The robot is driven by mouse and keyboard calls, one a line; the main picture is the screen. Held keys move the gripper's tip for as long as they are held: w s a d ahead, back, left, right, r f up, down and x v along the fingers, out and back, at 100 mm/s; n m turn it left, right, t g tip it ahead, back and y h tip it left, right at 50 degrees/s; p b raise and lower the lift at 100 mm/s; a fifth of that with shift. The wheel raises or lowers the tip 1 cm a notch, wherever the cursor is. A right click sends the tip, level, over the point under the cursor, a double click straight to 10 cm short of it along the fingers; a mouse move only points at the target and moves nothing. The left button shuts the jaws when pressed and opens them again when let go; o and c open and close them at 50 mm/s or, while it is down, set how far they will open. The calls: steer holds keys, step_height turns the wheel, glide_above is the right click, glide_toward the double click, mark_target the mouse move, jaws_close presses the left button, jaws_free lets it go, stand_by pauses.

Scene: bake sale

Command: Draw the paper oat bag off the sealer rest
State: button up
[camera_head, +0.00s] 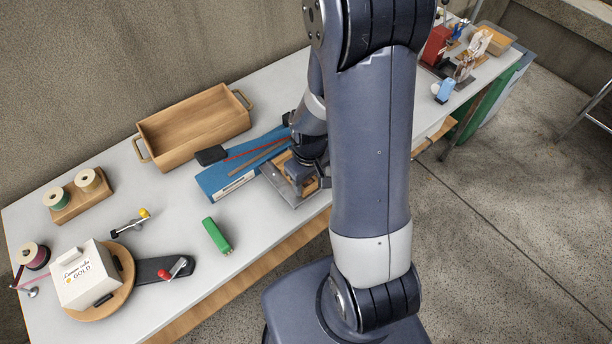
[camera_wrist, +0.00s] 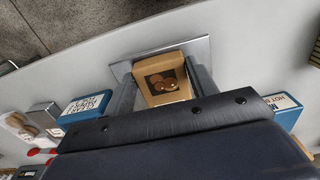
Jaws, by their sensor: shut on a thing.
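The paper oat bag (camera_wrist: 162,72) is brown with a dark window showing round brown shapes. In the wrist view it sits between the two fingers of my gripper (camera_wrist: 163,88), which is shut on it. The grey metal sealer rest (camera_wrist: 192,49) lies under and around the bag; I cannot tell whether they touch. In the head view my gripper (camera_head: 306,180) is over the sealer rest (camera_head: 284,187), in front of the blue sealer (camera_head: 212,182). There my gripper and arm hide most of the bag.
A wooden tray (camera_head: 195,124) stands behind the sealer. My arm hides part of the table. The table's front edge is close to the rest.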

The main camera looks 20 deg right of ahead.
steer(key=shift+s+d, duration=0.15)
steer(key=shift+s, duration=0.2)
steer(key=o, duration=0.8)
steer(key=shift+r, duration=0.1)
step_height(320, 180, up, 11)
steer(key=shift+f, duration=0.2)
stand_by(0.4)
step_height(320, 180, down, 11)
steer(key=shift+r, duration=0.1)
steer(key=shift+w, duration=0.35)
